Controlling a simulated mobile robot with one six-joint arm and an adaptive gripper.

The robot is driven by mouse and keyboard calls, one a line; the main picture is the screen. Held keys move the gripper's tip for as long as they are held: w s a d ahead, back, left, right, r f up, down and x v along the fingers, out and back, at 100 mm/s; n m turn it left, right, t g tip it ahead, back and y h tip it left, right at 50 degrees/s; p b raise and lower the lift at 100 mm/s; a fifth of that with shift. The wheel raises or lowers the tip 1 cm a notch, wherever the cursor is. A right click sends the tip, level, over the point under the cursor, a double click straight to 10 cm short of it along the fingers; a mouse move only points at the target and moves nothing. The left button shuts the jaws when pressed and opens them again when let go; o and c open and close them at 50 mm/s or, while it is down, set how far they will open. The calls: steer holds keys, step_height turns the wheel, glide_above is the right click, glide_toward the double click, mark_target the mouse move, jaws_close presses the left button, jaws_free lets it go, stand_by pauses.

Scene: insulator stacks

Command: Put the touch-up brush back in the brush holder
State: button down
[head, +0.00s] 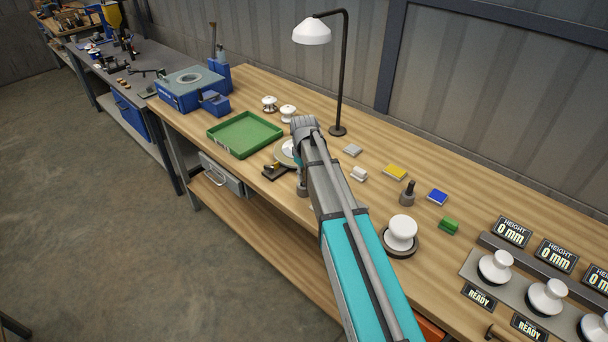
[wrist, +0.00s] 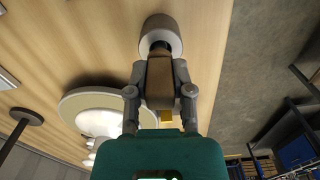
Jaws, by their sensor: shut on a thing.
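My gripper (wrist: 160,72) is shut on a brown, block-like piece (wrist: 160,82), which looks like the touch-up brush's handle. In the wrist view, a dark part at its far end lines up with a round grey cylinder (wrist: 161,27) that looks like the brush holder. I cannot tell whether the brush tip is inside the cylinder or just above it. In the head view, my gripper (head: 301,178) is low over the table's front edge, partly hidden by my arm. The brush cannot be made out there.
A pale disc with a white insulator (wrist: 98,120) stands close beside my gripper. A green tray (head: 245,134) and a small dark stand (head: 275,172) are to the left. A lamp (head: 338,130) stands behind. A grey pot with a dark peg (head: 408,198) and a white insulator (head: 401,232) stand right.

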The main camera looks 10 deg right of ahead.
steer(key=shift+f+b, duration=0.7)
steer(key=shift+f, duration=0.1)
steer(key=shift+c, duration=2.1)
jaws_free()
steer(key=shift+r, duration=0.2)
step_height(320, 180, up, 10)
steer(key=p, duration=1)
steer(key=shift+r+p, duration=0.25)
steer(key=shift+p, duration=0.15)
steer(key=s+f+m+b, duration=0.2)
steer(key=s, duration=0.9)
steer(key=s+a+f+m+b, duration=0.1)
steer(key=s+f+m+b, duration=0.2)
steer(key=s, duration=0.8)
steer(key=shift+a+m, duration=0.15)
steer(key=shift+m, duration=0.15)
